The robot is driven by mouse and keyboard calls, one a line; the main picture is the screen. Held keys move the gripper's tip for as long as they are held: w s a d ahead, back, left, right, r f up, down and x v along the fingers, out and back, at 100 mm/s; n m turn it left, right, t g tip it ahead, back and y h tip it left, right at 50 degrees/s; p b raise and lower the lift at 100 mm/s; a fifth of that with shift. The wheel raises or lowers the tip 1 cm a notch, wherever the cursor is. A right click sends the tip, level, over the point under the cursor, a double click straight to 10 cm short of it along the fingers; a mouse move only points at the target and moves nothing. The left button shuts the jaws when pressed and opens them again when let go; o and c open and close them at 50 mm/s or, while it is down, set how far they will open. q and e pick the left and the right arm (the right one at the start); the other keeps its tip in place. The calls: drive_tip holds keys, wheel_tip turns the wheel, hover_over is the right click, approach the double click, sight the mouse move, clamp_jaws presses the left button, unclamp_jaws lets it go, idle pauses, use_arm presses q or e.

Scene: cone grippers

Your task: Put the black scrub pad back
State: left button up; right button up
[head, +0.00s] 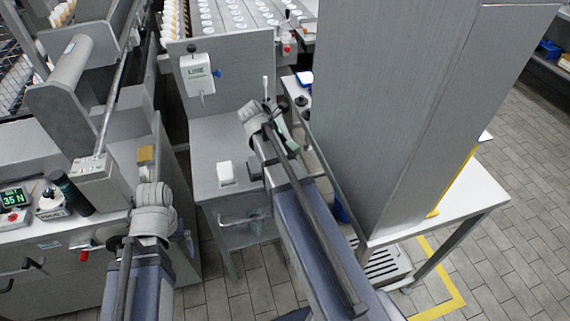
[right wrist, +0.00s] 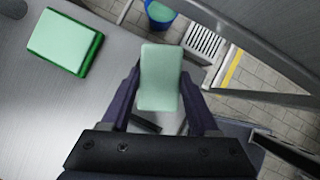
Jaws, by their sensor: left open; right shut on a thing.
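My right gripper (right wrist: 158,100) is shut on a pale green flat block (right wrist: 150,72), which sits between its two fingers in the right wrist view. In the head view the right gripper (head: 281,136) is over the right edge of a small grey table, with the pale green block (head: 292,147) at its tip. A small dark flat piece (head: 254,170) lies near the table's right edge; I cannot tell surely whether it is the black scrub pad. My left gripper (head: 152,187) is at the left counter, open, its fingers mostly hidden by its wrist.
A yellow-brown block (head: 145,156) stands beyond my left wrist. A tall grey cabinet (head: 410,100) stands close at right. A blue bucket (right wrist: 160,14) is below.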

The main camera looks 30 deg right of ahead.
drive_tip(key=shift+f, duration=0.2)
wheel_tip(320, 180, down, 4)
drive_tip(key=b, duration=0.3)
drive_tip(key=shift+b, duration=0.4)
drive_tip(key=shift+r, duration=0.2)
drive_tip(key=shift+f, duration=0.1)
drive_tip(key=o, duration=0.7)
drive_tip(key=shift+f, duration=0.15)
drive_tip(key=o, duration=0.5)
